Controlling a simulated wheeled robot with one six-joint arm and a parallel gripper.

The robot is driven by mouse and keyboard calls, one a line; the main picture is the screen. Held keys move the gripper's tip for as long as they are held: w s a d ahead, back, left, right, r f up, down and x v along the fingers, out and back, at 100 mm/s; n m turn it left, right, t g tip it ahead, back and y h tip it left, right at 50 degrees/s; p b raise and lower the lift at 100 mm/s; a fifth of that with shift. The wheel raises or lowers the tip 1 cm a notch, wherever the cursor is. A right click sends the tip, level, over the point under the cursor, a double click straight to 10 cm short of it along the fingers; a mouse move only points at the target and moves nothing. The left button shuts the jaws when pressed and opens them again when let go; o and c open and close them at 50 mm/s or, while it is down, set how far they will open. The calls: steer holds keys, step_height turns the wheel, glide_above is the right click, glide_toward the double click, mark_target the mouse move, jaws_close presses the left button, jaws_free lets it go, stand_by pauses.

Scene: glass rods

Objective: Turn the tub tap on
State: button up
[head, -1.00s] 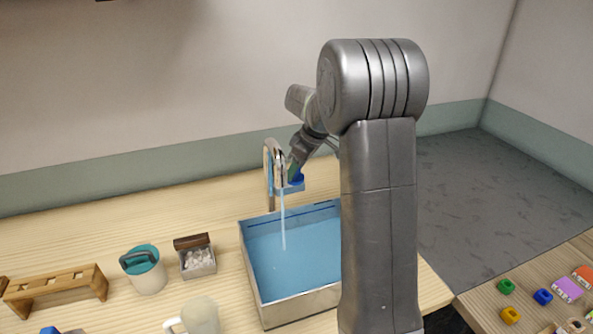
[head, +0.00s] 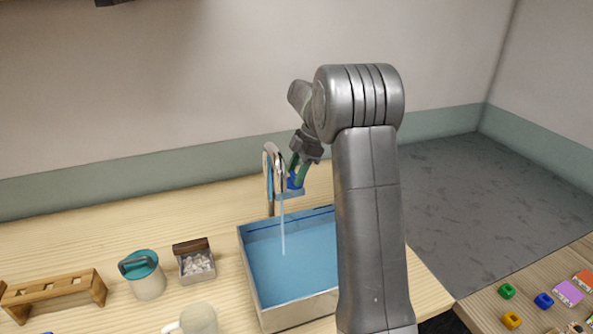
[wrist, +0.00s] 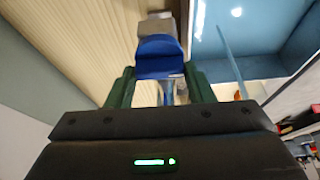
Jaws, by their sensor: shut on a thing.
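The tub tap (head: 268,185) is a shiny curved spout at the back left of the blue tub (head: 292,311). A thin stream of water (head: 283,232) runs from it into the tub; the stream also shows in the wrist view (wrist: 229,52). The tap's blue handle (wrist: 158,56) sits between my green fingers in the wrist view. My gripper (head: 298,178) reaches down from above, just right of the spout, and is shut on this handle. In the head view the fingers partly cover the handle.
Left of the tub stand a box of white pieces (head: 198,266), a pot with a teal lid (head: 147,283), a pale mug (head: 201,320) and a wooden rack (head: 60,290). A side table at right holds small coloured blocks (head: 543,300). The wooden counter behind is clear.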

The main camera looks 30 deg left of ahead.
steer(key=shift+n, duration=0.3)
steer(key=o, duration=1)
steer(key=shift+w+r, duration=0.1)
steer(key=v, duration=1.3)
steer(key=shift+w+r+b, duration=0.15)
steer(key=shift+r+b, duration=0.1)
steer(key=shift+b, duration=0.05)
steer(key=x, duration=1.3)
steer(key=shift+s+f+p, duration=0.25)
steer(key=shift+f+p, duration=0.05)
steer(key=shift+f, duration=0.05)
